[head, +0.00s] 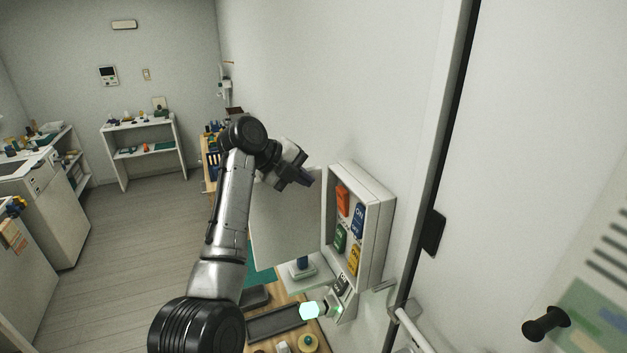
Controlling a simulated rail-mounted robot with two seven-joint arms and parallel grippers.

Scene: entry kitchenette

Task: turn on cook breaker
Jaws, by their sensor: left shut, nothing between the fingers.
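The breaker box (375,220) is a white case on the wall, right of centre. Its door (280,222) stands open to the left. Inside are an orange switch (343,200), a blue switch (358,220), a green switch (340,238) and a yellow switch (354,260). Their lettering is too small to read surely, so I cannot tell which is the cook breaker. My left gripper (304,181) is shut and empty, near the top of the open door and left of the switches, apart from them. My right gripper is not in view.
Below the box, a wooden counter (285,340) holds a dark tray (275,323) and small items. A pale green glowing lamp (309,311) is beside a small unit under the box. A door handle (407,325) is at the right. The floor (130,240) at left is clear.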

